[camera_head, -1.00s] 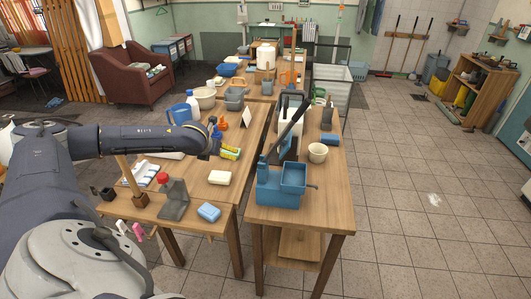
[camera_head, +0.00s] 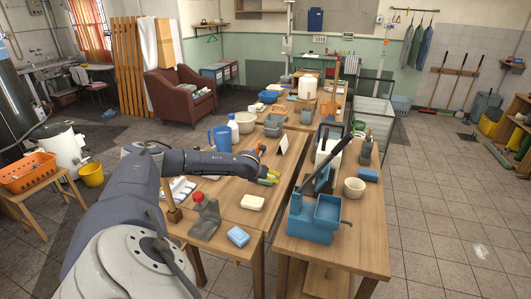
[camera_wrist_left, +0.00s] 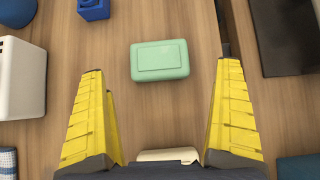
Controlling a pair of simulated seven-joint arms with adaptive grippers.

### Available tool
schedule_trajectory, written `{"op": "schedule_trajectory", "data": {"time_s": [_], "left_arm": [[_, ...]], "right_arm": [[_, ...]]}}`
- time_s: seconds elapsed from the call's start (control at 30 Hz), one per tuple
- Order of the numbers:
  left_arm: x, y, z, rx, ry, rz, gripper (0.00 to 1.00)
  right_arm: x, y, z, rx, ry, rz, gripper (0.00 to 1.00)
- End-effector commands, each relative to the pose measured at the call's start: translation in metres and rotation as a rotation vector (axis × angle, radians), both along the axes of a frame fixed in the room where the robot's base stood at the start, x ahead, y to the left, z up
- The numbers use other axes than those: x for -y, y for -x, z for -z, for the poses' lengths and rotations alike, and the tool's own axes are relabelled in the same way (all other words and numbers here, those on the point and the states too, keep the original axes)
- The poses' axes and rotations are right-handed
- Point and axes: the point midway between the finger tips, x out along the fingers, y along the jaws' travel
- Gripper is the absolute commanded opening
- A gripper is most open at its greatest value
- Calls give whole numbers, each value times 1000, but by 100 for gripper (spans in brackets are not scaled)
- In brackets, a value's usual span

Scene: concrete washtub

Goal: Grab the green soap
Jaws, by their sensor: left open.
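The green soap (camera_wrist_left: 159,60) is a pale green rounded block lying flat on the wooden table in the left wrist view. My left gripper (camera_wrist_left: 160,74) is open, with its yellow fingers spread on either side of the picture. The soap lies ahead, between the line of the two fingertips, with a gap on each side, and nothing is gripped. In the head view my left gripper (camera_head: 270,177) is over the left table, behind the cream soap (camera_head: 252,202). The green soap is not clearly told apart from the gripper there. My right gripper is not in view.
A blue soap (camera_head: 238,237) lies at the table's front, near a red-topped grey dispenser (camera_head: 205,215). A blue tub (camera_head: 315,220) sits on the table to the right, across a narrow gap.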

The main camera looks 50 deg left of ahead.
Motion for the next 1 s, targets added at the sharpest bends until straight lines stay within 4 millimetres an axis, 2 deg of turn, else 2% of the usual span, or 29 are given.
{"op": "schedule_trajectory", "data": {"time_s": [0.37, 0.73, 1.0], "left_arm": [[-6, -10, 12, -1, 1, 0, 100], [-21, -32, 38, -1, 1, -1, 100], [-24, -38, 45, -1, -1, 1, 100]], "right_arm": [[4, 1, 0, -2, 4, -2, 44], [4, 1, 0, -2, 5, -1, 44], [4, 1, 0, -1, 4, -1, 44]]}}
